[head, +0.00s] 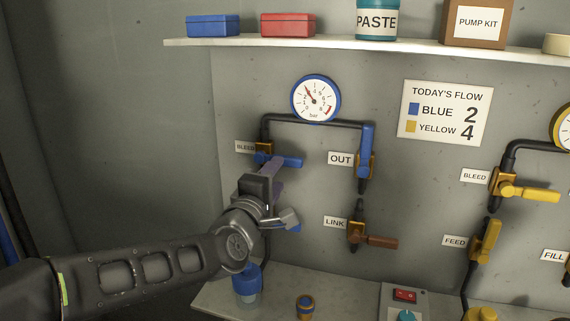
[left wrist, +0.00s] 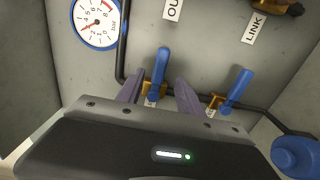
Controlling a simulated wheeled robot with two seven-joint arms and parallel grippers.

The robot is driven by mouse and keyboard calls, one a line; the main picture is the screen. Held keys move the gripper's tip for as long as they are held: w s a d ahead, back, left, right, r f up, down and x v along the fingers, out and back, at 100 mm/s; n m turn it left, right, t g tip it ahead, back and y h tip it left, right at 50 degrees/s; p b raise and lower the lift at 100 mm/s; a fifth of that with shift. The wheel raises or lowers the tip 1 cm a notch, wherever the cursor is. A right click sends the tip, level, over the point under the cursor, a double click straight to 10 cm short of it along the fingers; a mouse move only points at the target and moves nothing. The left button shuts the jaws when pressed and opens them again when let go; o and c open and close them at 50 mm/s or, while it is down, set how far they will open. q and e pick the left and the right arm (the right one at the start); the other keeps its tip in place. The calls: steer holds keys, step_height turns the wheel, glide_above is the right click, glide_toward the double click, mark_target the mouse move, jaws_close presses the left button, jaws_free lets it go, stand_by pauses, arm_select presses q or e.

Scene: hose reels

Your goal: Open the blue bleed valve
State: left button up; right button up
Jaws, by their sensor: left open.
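The blue bleed valve (head: 264,151) is on the wall pipe below the blue-rimmed gauge, beside a BLEED label. Its blue handle (head: 291,161) points right, across the pipe, in the head view. In the left wrist view the same handle (left wrist: 159,70) shows between the two finger directions. My left gripper (head: 272,170) is open, its purple-grey fingers just below and in front of the handle. In the left wrist view the gripper (left wrist: 159,92) has one finger on each side of the handle's line; I cannot tell whether they touch it. My right gripper is out of view.
A second blue handle (left wrist: 238,88) is close below, partly hidden by my gripper in the head view. The blue OUT handle (head: 367,142) stands upright to the right, above the brown LINK handle (head: 381,243). A shelf (head: 350,44) runs above; a ledge (head: 340,303) is below.

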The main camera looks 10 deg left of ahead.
mark_target(286, 163)
arm_select(q)
steer(key=w+p, duration=0.1)
steer(key=w, duration=0.6)
steer(key=shift+d, duration=0.2)
steer(key=shift+c, duration=0.3)
jaws_close()
stand_by(0.8)
